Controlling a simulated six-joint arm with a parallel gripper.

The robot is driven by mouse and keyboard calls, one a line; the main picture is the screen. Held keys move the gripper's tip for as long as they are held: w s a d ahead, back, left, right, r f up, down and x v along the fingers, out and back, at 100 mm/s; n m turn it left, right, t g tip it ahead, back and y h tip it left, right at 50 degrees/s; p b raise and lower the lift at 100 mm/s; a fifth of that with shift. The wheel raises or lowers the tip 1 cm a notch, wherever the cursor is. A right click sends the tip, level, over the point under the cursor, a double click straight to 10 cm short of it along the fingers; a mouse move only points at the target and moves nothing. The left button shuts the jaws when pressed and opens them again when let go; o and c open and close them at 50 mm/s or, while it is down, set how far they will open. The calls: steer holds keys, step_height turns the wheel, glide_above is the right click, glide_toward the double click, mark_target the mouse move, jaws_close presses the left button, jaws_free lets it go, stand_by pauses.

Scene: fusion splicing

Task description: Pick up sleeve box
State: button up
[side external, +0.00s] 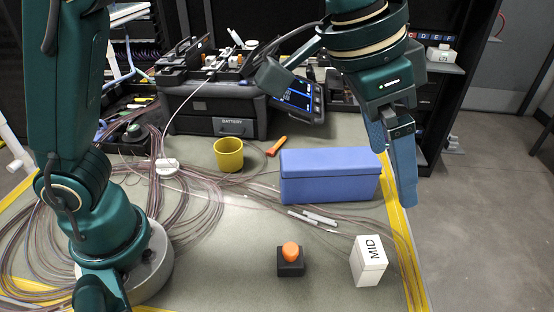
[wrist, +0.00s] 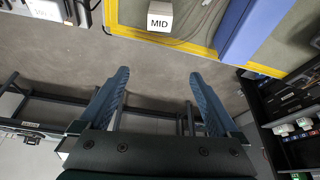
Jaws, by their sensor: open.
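Two boxes stand on the mat, and neither carries a readable sleeve label. A blue lidded box (side external: 330,176) is right of centre, and its side shows at the top right of the wrist view (wrist: 252,28). A small white box marked MID (side external: 368,262) stands upright near the mat's right edge and shows at the top of the wrist view (wrist: 160,15). My gripper (side external: 394,172) is open and empty, above and beyond the mat's right edge. In the wrist view its spread fingers (wrist: 159,74) have only floor between them.
A black block with an orange button (side external: 290,258) sits left of the white box. White sticks (side external: 315,218) lie before the blue box. A yellow cup (side external: 229,155), an orange tool (side external: 277,146) and the splicer (side external: 215,95) are further back. Looped fibres cover the left.

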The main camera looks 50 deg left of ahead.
mark_target(366, 249)
steer(key=f, duration=1.5)
steer(key=shift+d+f, duration=0.3)
steer(key=shift+x, duration=2.65)
steer(key=c, duration=1.5)
steer(key=shift+o, duration=0.2)
steer(key=shift+r, duration=0.1)
